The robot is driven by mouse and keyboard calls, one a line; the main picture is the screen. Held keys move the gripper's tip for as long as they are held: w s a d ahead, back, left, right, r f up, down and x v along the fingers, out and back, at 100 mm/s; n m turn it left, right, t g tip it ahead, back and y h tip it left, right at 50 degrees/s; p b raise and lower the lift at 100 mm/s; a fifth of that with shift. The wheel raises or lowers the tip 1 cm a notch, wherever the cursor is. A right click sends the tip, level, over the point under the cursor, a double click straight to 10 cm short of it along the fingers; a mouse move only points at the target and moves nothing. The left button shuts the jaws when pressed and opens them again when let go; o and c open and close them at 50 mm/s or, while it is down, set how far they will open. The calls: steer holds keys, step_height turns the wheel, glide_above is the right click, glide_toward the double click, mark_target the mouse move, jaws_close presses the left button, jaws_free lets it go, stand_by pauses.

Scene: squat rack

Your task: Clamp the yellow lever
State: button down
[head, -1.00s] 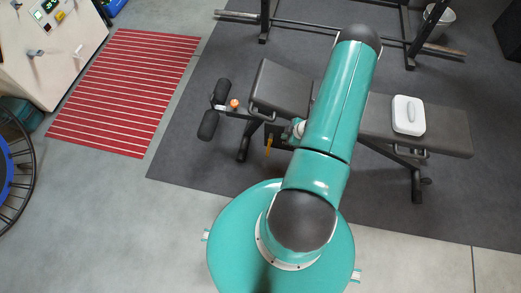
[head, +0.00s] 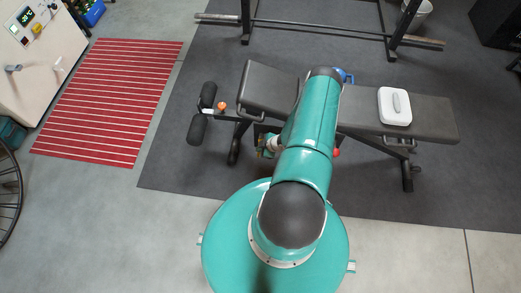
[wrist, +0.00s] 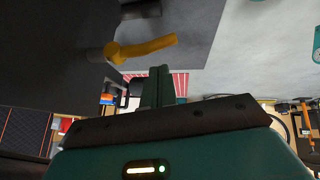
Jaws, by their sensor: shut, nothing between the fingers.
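In the head view my gripper (head: 268,147) is low beside the bench frame, left of my arm. The lever cannot be made out clearly there, as my gripper and arm cover that spot.
The black bench (head: 355,108) stands on a dark mat (head: 190,160), with a white box (head: 394,106) on its seat. Foam rollers (head: 202,115) jut from its left end. A barbell (head: 315,30) lies behind. Open floor and a red striped mat (head: 105,100) are to the left.

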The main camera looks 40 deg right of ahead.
steer(key=shift+d+f, duration=0.2)
steer(key=shift+f, duration=0.7)
